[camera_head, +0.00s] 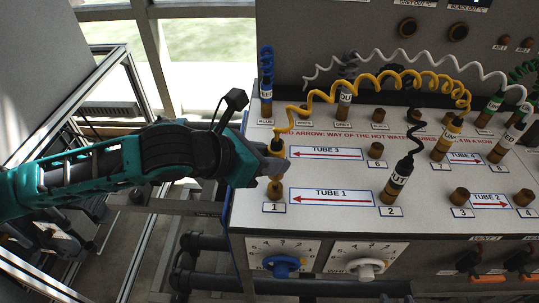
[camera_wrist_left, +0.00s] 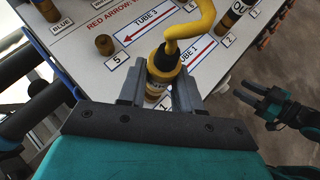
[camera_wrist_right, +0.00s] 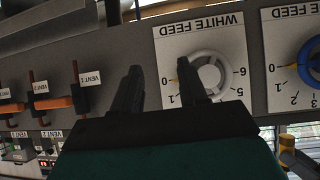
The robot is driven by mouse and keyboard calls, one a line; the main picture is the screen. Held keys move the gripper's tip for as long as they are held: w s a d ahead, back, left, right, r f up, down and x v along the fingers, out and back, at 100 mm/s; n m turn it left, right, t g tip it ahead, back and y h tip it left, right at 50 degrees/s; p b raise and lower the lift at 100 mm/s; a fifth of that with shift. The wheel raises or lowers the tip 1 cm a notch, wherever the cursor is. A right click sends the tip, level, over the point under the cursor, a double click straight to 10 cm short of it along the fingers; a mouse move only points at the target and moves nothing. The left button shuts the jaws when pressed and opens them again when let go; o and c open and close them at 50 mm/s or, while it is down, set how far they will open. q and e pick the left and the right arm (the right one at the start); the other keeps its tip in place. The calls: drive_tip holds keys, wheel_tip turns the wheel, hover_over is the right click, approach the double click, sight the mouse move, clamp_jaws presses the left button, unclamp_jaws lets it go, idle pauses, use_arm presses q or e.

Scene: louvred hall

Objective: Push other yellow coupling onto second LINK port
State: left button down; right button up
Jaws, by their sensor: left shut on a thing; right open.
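My left gripper (camera_head: 270,163) is shut on a yellow coupling (camera_wrist_left: 163,66) with a black collar and a yellow coiled hose. It holds it at the port labelled 1 (camera_head: 273,190), near the panel's left front corner. I cannot tell whether the coupling is seated or just above the port. The yellow hose (camera_head: 397,80) arches right to another yellow-banded coupling (camera_head: 447,139) standing on the panel.
A black-hosed coupling (camera_head: 397,181) stands at port 2. Bare brass ports (camera_head: 460,196) stand nearby. A blue coupling (camera_head: 266,85) stands at the back left. A blue knob (camera_head: 281,265) and a white knob (camera_head: 367,268) protrude from the front face.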

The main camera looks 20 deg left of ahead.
sight(269, 155)
use_arm(q)
drive_tip(key=shift+f, duration=0.25)
idle(0.3)
drive_tip(key=shift+f+b, duration=0.7)
drive_tip(key=shift+f, duration=0.65)
drive_tip(key=c, duration=0.7)
unclamp_jaws()
drive_tip(key=shift+s+a+r+p, duration=0.1)
drive_tip(key=shift+s+r+p, duration=0.1)
drive_tip(key=shift+r+p, duration=0.25)
drive_tip(key=shift+s+a+r, duration=0.3)
drive_tip(key=shift+s+r, duration=0.1)
drive_tip(key=shift+r, duration=0.5)
drive_tip(key=shift+s+a+r, duration=0.25)
drive_tip(key=shift+s+r, duration=0.1)
drive_tip(key=shift+r, duration=0.55)
drive_tip(key=shift+s+a+r, duration=0.3)
drive_tip(key=shift+s+r, duration=0.1)
drive_tip(key=shift+r, duration=0.5)
